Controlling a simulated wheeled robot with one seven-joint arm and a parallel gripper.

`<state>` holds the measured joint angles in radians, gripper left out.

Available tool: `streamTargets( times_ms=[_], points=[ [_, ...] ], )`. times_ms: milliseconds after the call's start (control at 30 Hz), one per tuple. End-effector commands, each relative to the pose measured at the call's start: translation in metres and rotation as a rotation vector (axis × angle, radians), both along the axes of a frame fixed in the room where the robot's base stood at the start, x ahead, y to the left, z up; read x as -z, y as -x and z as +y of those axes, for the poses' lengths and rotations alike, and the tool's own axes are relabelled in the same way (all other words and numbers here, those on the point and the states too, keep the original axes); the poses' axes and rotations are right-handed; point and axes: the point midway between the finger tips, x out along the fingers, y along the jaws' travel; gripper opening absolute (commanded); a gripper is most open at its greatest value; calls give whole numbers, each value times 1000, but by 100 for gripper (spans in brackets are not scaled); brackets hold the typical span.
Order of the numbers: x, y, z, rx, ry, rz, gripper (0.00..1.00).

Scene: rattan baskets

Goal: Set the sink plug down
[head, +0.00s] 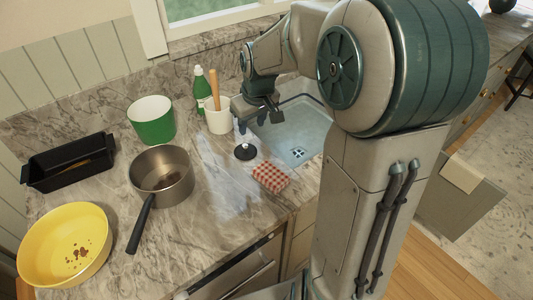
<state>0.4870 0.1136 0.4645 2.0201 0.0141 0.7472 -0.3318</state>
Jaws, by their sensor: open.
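The sink plug (245,153) is a small black disc with a raised middle. It appears to rest on the marble counter, just left of the sink (290,135). My gripper (258,122) points downward above and slightly to the right of the plug, near the sink's left edge. Its fingers are apart and it seems to hold nothing. A small gap shows between the fingers and the plug. The exact height of the gripper over the counter is hard to judge.
A red-checked sponge or cloth (270,177) lies in front of the plug. Behind stand a white utensil crock (218,121), a green bottle (203,95) and a green pot (152,122). A saucepan (161,176), black loaf pan (68,166) and yellow bowl (66,250) fill the left.

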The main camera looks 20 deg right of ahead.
Motion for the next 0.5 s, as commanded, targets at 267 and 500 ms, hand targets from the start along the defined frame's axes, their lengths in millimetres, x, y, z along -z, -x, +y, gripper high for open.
streamTargets(
  times_ms=[267,500],
  points=[
    [-30,101,11,120,68,-4,41],
    [-35,182,11,228,24,-19,41]
  ],
)
